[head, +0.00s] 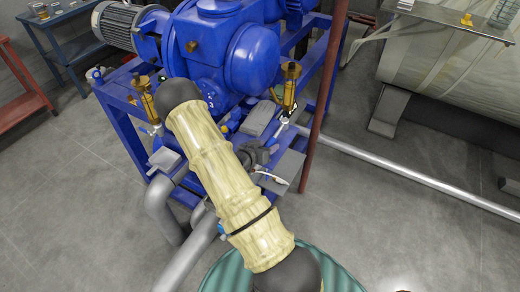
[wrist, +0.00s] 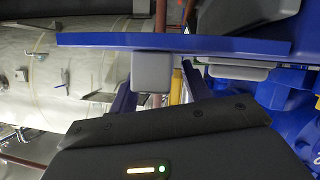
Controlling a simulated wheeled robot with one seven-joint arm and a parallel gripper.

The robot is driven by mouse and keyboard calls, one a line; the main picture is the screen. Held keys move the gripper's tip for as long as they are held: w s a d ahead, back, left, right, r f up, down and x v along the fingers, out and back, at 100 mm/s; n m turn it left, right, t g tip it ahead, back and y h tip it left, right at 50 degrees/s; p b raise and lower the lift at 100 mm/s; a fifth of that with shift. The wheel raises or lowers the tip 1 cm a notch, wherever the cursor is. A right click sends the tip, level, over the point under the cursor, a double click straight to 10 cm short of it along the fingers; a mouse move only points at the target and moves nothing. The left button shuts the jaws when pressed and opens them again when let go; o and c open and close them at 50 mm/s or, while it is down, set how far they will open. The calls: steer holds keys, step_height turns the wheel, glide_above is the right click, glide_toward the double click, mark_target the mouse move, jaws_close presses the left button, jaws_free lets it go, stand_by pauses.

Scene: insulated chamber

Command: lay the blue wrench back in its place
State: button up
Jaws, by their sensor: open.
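I cannot pick out the blue wrench for certain in either view, as much of the machinery is also blue. A long flat blue bar (wrist: 100,40) crosses the top of the wrist view; whether it is the wrench or part of the blue frame I cannot tell. In the head view my arm hides part of the blue machine, and the gripper's fingertips cannot be made out.
The blue pump (head: 225,50) sits on a blue frame (head: 118,125) with brass fittings (head: 289,85). Grey pipes (head: 165,205) run in front, and a long pipe (head: 400,172) crosses the floor. A large pale tank (head: 440,65) stands at right. Open floor lies left and right.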

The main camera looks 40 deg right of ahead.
steer(key=b+v, duration=0.2)
steer(key=v, duration=1.5)
steer(key=shift+r+b, duration=0.15)
steer(key=shift+b, duration=0.15)
steer(key=shift+a, duration=0.1)
steer(key=shift+w, duration=0.15)
steer(key=w+a+r+n+t+y, duration=0.25)
steer(key=a+n+y, duration=0.35)
steer(key=a+y, duration=0.55)
steer(key=s+a+r+n+g+y, duration=0.1)
steer(key=s+r+n, duration=0.4)
steer(key=s, duration=0.6)
steer(key=shift+s+a+r+n+g+y, duration=0.15)
steer(key=shift+a+r+n+g+y, duration=0.35)
steer(key=shift+r+g, duration=0.55)
steer(key=shift+f, duration=0.25)
